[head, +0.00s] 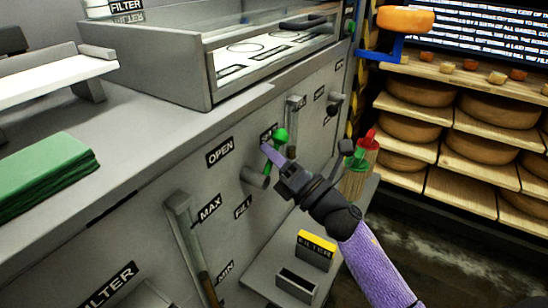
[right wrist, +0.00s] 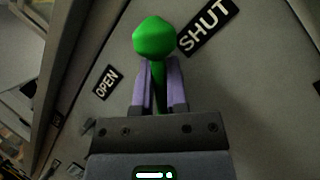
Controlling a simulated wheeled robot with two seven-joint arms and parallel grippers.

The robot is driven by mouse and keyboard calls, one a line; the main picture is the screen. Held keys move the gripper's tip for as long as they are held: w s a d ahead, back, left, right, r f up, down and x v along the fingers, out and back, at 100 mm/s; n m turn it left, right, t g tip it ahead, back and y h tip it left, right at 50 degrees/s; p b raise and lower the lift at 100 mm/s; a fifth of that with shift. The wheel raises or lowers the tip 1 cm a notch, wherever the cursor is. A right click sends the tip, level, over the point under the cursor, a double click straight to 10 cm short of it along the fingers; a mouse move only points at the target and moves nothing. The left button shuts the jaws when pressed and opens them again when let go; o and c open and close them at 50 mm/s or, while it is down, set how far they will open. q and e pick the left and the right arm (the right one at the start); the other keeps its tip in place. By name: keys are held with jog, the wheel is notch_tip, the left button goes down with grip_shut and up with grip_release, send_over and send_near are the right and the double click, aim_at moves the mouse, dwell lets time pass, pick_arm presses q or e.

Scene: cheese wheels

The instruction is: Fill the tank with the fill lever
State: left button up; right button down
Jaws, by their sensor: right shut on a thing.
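The fill lever has a green knob (head: 281,134) and a green stem on the grey front panel, beside the SHUT label and right of the OPEN label (head: 220,151). In the right wrist view the knob (right wrist: 155,37) stands just beyond my fingers, close to SHUT (right wrist: 207,26). My right gripper (head: 273,158) is shut on the lever, its purple fingers on both sides of the stem (right wrist: 158,85). A sight gauge (head: 188,236) with MAX and MIN labels stands left of the FILL label; its lower part looks brownish. My left gripper is out of view.
A lower shelf holds a yellow-topped FILTER box (head: 316,250) and a small open box (head: 296,284). A brush-like thing with a red tip (head: 361,165) stands right of my arm. A green stack (head: 42,174) lies on the counter. Cheese shelves (head: 460,181) fill the right.

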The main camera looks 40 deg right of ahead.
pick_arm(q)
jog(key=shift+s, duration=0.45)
pick_arm(e)
jog(key=shift+a+n, duration=0.1)
jog(key=shift+n, duration=0.3)
jog(key=c, duration=0.8)
grip_release()
jog(key=shift+o, duration=0.8)
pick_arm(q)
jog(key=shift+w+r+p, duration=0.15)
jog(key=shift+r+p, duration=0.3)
pick_arm(e)
jog(key=v, duration=1)
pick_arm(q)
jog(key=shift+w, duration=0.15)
